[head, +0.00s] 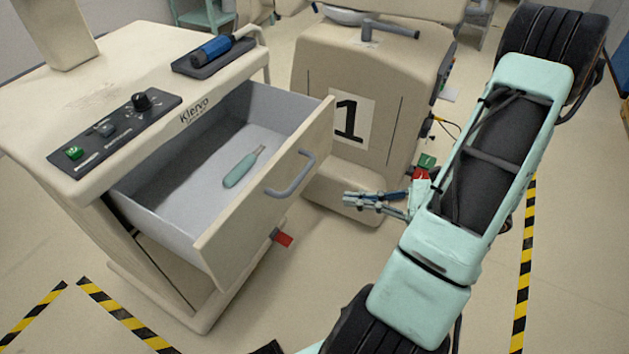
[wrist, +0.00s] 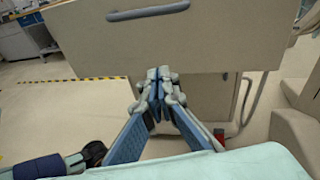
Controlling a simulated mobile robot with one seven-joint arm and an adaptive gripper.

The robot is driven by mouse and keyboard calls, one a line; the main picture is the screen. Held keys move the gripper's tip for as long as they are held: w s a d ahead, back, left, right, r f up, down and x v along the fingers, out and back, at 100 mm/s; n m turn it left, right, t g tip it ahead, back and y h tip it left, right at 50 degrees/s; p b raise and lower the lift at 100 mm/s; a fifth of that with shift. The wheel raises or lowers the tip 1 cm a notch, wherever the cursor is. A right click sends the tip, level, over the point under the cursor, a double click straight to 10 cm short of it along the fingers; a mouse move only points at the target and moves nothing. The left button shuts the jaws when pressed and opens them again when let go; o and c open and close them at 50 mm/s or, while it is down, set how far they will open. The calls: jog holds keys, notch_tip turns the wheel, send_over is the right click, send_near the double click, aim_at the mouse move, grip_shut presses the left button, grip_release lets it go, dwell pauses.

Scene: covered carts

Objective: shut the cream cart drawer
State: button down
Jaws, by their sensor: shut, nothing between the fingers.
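The cream cart (head: 150,100) stands at the left in the head view. Its drawer (head: 268,197) is pulled well out, with a grey handle (head: 291,175) on the front panel. A teal-handled tool (head: 241,170) lies inside the drawer. My gripper (head: 350,202) is shut and empty, to the right of the drawer front and apart from it in the head view. In the wrist view the shut fingers (wrist: 157,82) point toward the lower edge of the drawer front (wrist: 215,45), below the handle (wrist: 148,12). I cannot tell whether they touch it.
A second cream cart marked 1 (head: 400,75) stands behind my gripper. A control panel (head: 115,130) and a blue-handled tool on a dark tray (head: 213,55) are on the cart top. Yellow-black floor tape (head: 522,270) runs at the right. A red tab (head: 283,238) shows below the drawer.

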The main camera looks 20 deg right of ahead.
jog(key=d+m+t+h, duration=0.1)
jog(key=d+m+t, duration=0.2)
jog(key=t, duration=0.1)
jog(key=b, duration=0.2)
send_near(300, 168)
jog(key=shift+m, duration=0.3)
jog(key=x, duration=0.6)
jog(key=shift+w+a, duration=0.25)
jog(key=shift+a, duration=0.05)
jog(key=shift+w, duration=0.1)
